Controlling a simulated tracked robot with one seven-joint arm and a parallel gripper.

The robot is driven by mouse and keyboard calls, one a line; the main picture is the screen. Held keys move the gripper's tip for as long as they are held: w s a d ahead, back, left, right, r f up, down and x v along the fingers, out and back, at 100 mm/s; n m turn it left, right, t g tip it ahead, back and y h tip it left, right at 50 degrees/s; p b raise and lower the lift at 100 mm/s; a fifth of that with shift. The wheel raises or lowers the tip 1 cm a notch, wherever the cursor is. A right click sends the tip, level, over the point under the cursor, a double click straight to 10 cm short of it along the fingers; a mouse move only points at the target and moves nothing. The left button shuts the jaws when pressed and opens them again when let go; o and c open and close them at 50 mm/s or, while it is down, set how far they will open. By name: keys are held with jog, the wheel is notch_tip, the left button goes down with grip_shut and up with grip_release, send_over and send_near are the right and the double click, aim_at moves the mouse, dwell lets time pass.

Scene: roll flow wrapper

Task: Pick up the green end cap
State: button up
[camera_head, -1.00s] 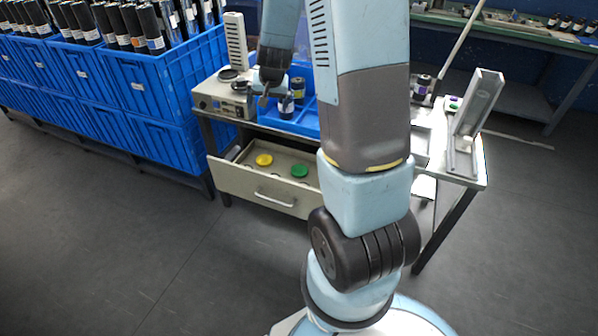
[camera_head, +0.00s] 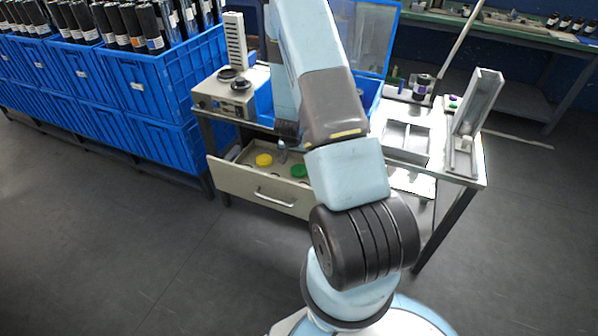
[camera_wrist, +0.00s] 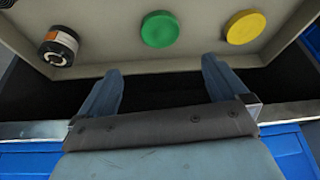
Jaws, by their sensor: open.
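The green end cap (camera_wrist: 160,29) is a round green disc lying on the floor of the open drawer. In the head view the cap (camera_head: 299,171) shows near the drawer's right part, partly beside my arm. My gripper (camera_wrist: 162,72) is open and empty in the wrist view, its two fingers apart, with the cap beyond the fingertips and between their lines. In the head view a fingertip of my gripper (camera_head: 282,152) shows above the drawer, left of the green cap; the rest is hidden by my arm.
A yellow cap (camera_wrist: 245,27) lies beside the green one. A black cylinder with a white and orange label (camera_wrist: 60,46) lies in the drawer on the other side. The drawer (camera_head: 237,185) has raised walls. A grey device (camera_head: 222,96) stands on the table above.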

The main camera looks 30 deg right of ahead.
send_over(299, 170)
jog(key=s+a, duration=0.2)
jog(key=f, duration=0.7)
jog(key=shift+w+d+f, duration=0.2)
jog(key=shift+d, duration=0.05)
jog(key=shift+a+x, duration=0.2)
jog(key=shift+x, duration=2.4)
jog(key=shift+s+f, duration=0.1)
jog(key=shift+s, duration=0.05)
jog(key=c, duration=1)
jog(key=shift+o, duration=0.2)
